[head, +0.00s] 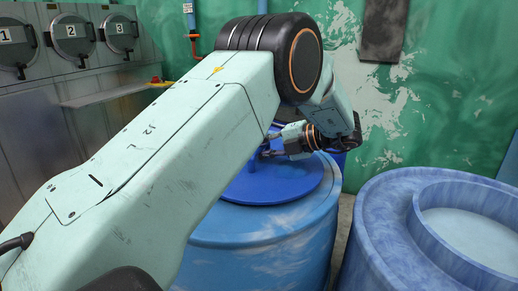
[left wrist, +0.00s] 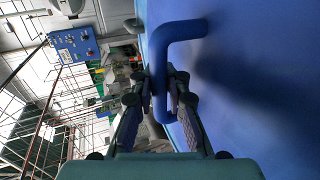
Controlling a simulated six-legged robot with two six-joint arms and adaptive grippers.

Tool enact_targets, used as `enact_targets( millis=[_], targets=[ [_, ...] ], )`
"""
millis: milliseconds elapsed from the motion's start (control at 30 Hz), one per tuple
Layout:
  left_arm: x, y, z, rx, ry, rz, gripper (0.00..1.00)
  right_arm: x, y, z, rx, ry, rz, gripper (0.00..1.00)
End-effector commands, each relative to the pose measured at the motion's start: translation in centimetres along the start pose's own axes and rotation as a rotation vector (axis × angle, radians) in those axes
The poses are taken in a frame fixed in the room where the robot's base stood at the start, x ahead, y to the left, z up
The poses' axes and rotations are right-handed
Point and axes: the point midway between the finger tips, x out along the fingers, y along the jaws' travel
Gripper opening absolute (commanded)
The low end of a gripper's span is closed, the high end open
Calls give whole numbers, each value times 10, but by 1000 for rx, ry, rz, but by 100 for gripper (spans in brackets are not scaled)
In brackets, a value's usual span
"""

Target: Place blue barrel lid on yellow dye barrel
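The blue barrel lid (head: 287,188) is a flat blue disc with a raised handle. It appears to lie on top of a blue cloudy-patterned barrel (head: 262,250). My left gripper (head: 268,153) is at the lid's handle, partly hidden behind my own arm. In the left wrist view the bent blue handle (left wrist: 178,32) passes between the two fingers (left wrist: 160,82), which look closed against its sides. The lid's surface (left wrist: 260,75) fills the right of that view. No yellow dye barrel shows in either view. My right gripper is not in view.
A large blue open-topped tub (head: 385,225) with pale contents stands at right, with a narrow gap to the barrel. Numbered grey dyeing machines (head: 75,45) line the back left. A green peeling wall (head: 440,110) closes the back. A blue control panel (left wrist: 75,45) shows in the left wrist view.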

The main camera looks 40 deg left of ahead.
Motion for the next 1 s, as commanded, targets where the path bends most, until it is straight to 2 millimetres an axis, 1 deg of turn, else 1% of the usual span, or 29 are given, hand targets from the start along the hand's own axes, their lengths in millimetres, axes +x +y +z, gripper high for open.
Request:
enact_targets(
  millis=[33, 267, 500, 600, 667, 767, 1000],
  targets=[
    [0, 1, 0, -1, 0, 0, 17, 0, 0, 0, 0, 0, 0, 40],
    [0, 1, 0, 0, 0, 1, 37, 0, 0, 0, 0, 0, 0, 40],
    [0, 1, 0, 0, 0, 0, 37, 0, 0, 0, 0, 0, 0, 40],
    [-2, 5, 0, 0, 0, 0, 37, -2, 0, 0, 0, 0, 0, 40],
    [-8, 4, 0, 0, -2, 2, 37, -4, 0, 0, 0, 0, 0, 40],
    [-25, 5, 0, -1, -3, 3, 37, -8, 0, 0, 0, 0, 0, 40],
    [-76, 5, 1, -1, -4, 2, 37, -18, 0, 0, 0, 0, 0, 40]
  ],
)
